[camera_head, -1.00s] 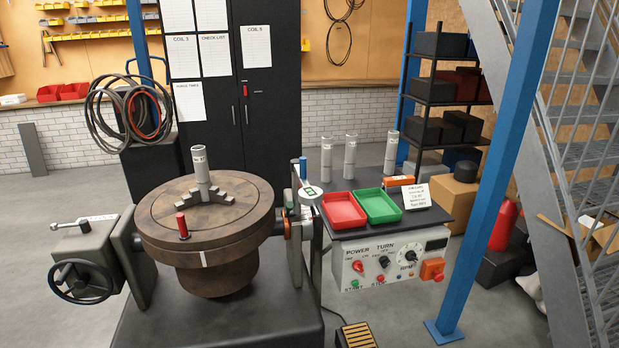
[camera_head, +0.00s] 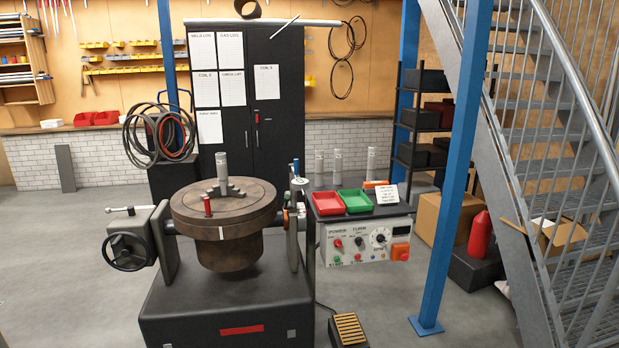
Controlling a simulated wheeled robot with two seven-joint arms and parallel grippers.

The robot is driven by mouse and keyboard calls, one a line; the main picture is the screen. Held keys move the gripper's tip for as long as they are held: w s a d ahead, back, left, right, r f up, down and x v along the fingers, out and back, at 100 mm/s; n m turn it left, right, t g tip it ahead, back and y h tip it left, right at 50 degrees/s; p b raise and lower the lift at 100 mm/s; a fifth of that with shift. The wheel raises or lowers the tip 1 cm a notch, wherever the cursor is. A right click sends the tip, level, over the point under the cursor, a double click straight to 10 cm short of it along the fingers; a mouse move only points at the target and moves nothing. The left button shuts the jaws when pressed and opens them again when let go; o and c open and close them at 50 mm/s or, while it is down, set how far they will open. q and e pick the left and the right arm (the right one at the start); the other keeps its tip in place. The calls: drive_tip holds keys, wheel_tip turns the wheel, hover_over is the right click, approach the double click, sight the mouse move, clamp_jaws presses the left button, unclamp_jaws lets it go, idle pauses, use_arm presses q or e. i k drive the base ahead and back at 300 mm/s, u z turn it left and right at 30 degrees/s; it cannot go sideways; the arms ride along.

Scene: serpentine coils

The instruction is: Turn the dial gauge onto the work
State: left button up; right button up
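The work looks to be a grey metal cylinder (camera_head: 222,166), upright in the jaws at the centre of the round brown turntable (camera_head: 185,207). What looks like the dial gauge (camera_head: 299,183), small with a pale face, sits on a post with a blue top at the turntable's right side. It is apart from the cylinder, and its tip is too small to make out. Neither of my grippers shows in this view.
A handwheel (camera_head: 128,262) stands left of the turntable. On the right, a control box (camera_head: 345,240) carries a red tray (camera_head: 327,203), a green tray (camera_head: 355,208) and three grey cylinders behind. A foot pedal (camera_head: 350,330) and blue post (camera_head: 445,240) stand nearby. The left floor is clear.

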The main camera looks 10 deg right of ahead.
sight(299, 183)
drive_tip(key=z, duration=0.7)
drive_tip(key=i, duration=1.65)
drive_tip(key=u, duration=0.75)
